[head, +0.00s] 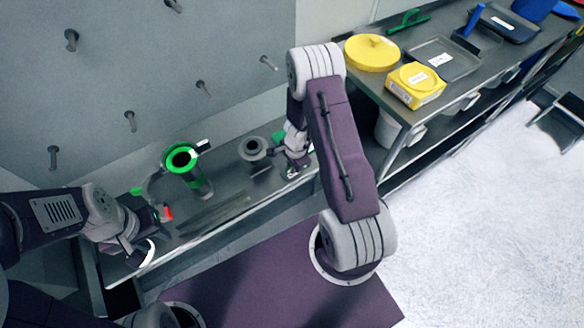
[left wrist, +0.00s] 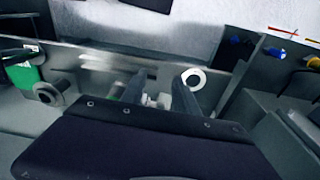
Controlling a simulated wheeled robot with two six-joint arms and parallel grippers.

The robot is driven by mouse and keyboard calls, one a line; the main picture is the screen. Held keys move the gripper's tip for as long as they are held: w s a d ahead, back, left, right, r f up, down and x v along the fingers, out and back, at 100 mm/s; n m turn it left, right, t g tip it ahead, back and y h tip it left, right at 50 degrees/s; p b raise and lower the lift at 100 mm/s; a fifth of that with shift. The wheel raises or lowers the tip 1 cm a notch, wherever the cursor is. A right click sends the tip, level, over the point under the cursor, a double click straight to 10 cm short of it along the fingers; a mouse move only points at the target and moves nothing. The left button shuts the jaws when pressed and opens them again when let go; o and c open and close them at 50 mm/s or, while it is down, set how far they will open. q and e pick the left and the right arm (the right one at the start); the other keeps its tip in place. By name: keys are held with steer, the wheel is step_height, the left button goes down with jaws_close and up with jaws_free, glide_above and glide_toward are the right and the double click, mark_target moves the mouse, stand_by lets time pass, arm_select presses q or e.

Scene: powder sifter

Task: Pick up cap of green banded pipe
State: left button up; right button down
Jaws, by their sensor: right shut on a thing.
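The green banded pipe (head: 196,182) stands on the narrow grey bench in the head view, with a bright green ring around its dark open top. My left gripper (head: 136,252) is low and left of it, apart from the pipe. Its two fingers stand apart in the left wrist view (left wrist: 155,88). A white ring (left wrist: 193,78) shows by the right-hand finger, and the head view shows a white curved edge there. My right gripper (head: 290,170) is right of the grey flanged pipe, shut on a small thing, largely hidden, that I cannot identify.
A grey flanged pipe (head: 253,149) stands right of the green banded one. A red piece (head: 167,213) lies near my left gripper. A shelf at right holds a yellow disc (head: 371,52), a yellow box (head: 415,85) and trays. Pegs stick out of the back wall.

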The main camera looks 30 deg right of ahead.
steer(key=shift+r+p, duration=0.4)
steer(key=shift+r, duration=0.15)
steer(key=r+p, duration=0.2)
steer(key=r, duration=0.1)
steer(key=shift+s+d+r+p, duration=0.1)
steer(key=shift+d+r+p, duration=0.15)
steer(key=shift+p, duration=0.1)
steer(key=shift+s+d+r+b, duration=0.15)
steer(key=shift+s+d+b, duration=0.45)
steer(key=shift+s+b, duration=0.15)
steer(key=s+d+r, duration=0.6)
steer(key=shift+s+d, duration=0.2)
steer(key=shift+s, duration=0.15)
